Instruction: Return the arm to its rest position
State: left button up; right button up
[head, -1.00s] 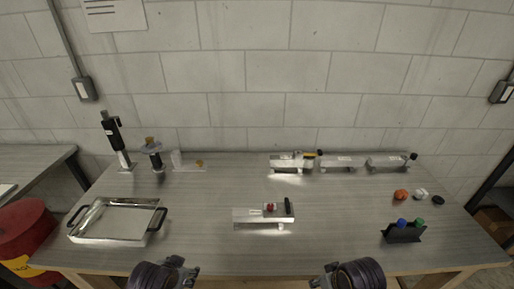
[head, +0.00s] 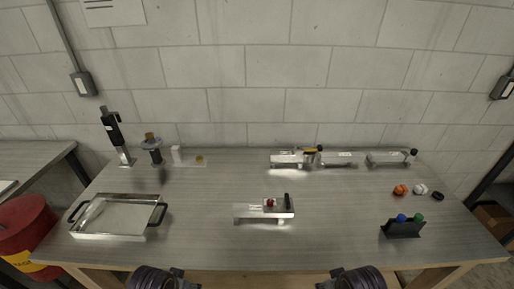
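My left gripper (head: 176,275) is at the bottom edge of the head view, left of centre, in front of the table's front edge. My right gripper (head: 332,276) is at the bottom edge, right of centre. Both are mostly cut off by the frame, so their fingers do not show clearly. Nothing can be seen held in either. An aluminium trailer (head: 250,212) with a red part and a black upright part stands at the middle of the table, apart from both grippers.
The table (head: 300,245) holds a metal tray (head: 118,232) with black handles at left. Several trailers, one of them here (head: 290,163), line the back. A dark holder (head: 404,231) with blue and green caps stands at right. Orange, white and black pieces (head: 401,190) lie behind it.

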pick_arm(q)
jog(key=s+f+g, duration=0.1)
jog(key=s+f, duration=0.1)
jog(key=f, duration=1.4)
jog(key=s+f, duration=0.3)
jog(key=f, duration=1.3)
pick_arm(e)
jog(key=s+f+g, duration=0.1)
jog(key=s+f, duration=0.1)
jog(key=f, duration=1.4)
jog(key=s+f, duration=0.3)
jog(key=f, duration=1.3)
pick_arm(q)
jog(key=s+a+f, duration=0.2)
jog(key=s+f, duration=0.6)
jog(key=s, duration=0.2)
jog(key=s+a+f+g, duration=0.1)
jog(key=s+a+f, duration=0.1)
jog(key=s+f, duration=0.7)
jog(key=shift+s, duration=0.95)
pick_arm(e)
jog(key=s+d+f, duration=0.2)
jog(key=s+f, duration=0.6)
jog(key=s, duration=0.2)
jog(key=s+d+f+g, duration=0.1)
jog(key=s+d+f, duration=0.1)
jog(key=s+f, duration=0.7)
jog(key=shift+s, duration=0.95)
